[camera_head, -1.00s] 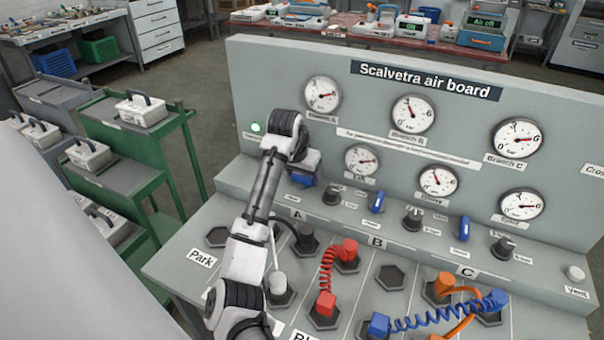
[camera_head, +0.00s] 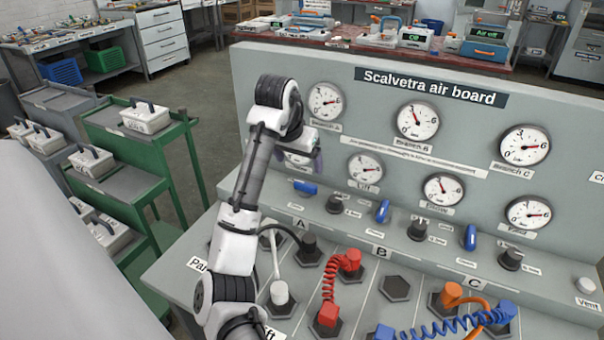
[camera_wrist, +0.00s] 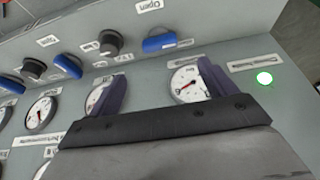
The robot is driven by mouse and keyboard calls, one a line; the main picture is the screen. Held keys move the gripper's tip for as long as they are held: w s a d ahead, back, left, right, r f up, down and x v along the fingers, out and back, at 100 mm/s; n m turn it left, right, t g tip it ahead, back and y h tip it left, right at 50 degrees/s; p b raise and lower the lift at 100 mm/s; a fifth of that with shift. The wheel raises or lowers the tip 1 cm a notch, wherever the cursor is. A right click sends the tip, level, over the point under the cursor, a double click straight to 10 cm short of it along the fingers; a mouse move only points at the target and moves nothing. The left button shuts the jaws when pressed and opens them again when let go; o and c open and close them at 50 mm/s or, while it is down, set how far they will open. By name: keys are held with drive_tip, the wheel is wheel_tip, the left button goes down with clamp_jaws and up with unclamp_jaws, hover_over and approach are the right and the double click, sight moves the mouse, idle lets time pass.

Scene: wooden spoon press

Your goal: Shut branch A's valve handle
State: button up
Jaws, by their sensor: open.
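Branch A's valve handle (camera_head: 305,187) is a small blue bar on the sloping ledge, above the A label (camera_head: 299,223). It lies crosswise in the head view, while the blue handles of B (camera_head: 383,211) and C (camera_head: 471,237) point up and down the ledge. In the wrist view the same handle (camera_wrist: 162,43) lies beyond my fingertips, with an "Open" label near it. My gripper (camera_head: 306,160) is above and behind the handle, near the gauge panel, apart from it. Its two purple fingers (camera_wrist: 163,70) are spread and nothing is between them.
Black knobs (camera_head: 336,203) stand beside the handles. Gauges (camera_head: 325,101) line the upright panel close to my gripper. Red (camera_head: 328,290) and blue (camera_head: 430,325) coiled hoses lie on the lower board. A green indicator (camera_wrist: 264,78) is lit on the panel.

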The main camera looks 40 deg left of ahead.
drive_tip(key=shift+v, duration=1.6)
